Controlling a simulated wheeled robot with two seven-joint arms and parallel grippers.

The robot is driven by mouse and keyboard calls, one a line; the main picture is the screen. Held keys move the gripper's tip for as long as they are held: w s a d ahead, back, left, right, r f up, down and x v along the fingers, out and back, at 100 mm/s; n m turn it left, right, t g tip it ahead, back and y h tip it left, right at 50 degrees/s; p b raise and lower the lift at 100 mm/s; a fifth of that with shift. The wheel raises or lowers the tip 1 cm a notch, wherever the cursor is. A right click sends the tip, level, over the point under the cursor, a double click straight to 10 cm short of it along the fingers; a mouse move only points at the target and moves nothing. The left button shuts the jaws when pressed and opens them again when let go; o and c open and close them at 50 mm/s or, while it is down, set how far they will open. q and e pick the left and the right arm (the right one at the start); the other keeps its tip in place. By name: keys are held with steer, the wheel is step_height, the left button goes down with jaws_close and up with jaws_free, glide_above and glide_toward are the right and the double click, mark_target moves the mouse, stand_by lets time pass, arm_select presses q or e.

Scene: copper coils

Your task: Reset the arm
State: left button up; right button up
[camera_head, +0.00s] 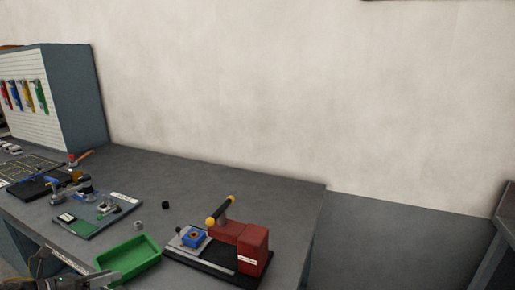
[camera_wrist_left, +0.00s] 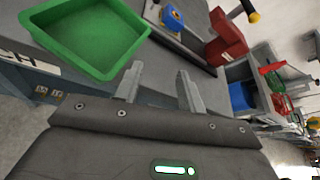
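My left gripper (camera_head: 92,274) shows at the bottom left of the head view, in front of the bench's front edge and beside the green tray (camera_head: 128,258). In the left wrist view its two fingers (camera_wrist_left: 158,88) stand apart with nothing between them, so it is open and empty. The green tray (camera_wrist_left: 88,38) lies beyond the fingers there and looks empty. My right gripper is in neither view. No copper coil can be made out for certain.
A red fixture (camera_head: 240,243) with a yellow-tipped lever and a blue block (camera_head: 194,237) stands right of the tray. Boards with parts (camera_head: 95,212) and a tool panel (camera_head: 75,95) are left. The bench's (camera_head: 265,190) back is clear.

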arm_select(q)
steer(key=s+a+f+n+y, duration=0.1)
steer(key=a+f+n+y, duration=0.3)
steer(key=a+f+n, duration=0.65)
steer(key=s+a+f+n+y, duration=0.1)
steer(key=a+f+n+y, duration=0.45)
steer(key=a, duration=0.75)
steer(key=s+a+f+n+g+y, duration=0.1)
steer(key=s+a+f+n+g, duration=0.15)
steer(key=s+f+n, duration=0.65)
steer(key=s+a+f+n+g+y, duration=0.1)
steer(key=s+a+f+n, duration=0.15)
steer(key=s+f, duration=0.7)
steer(key=s+d+f+n+g+h, duration=0.1)
steer(key=s+d+f+n+g, duration=0.2)
steer(key=s+d+f, duration=0.75)
steer(key=s+d+f+n+g+h, duration=0.1)
steer(key=s+d+f+n+g, duration=0.2)
steer(key=s+d+f, duration=0.75)
steer(key=d+f+h, duration=0.1)
steer(key=d+f, duration=0.3)
steer(key=d, duration=0.5)
steer(key=d+f+n+h, duration=0.1)
steer(key=d+f, duration=0.3)
steer(key=d, duration=0.5)
steer(key=shift+d, duration=0.15)
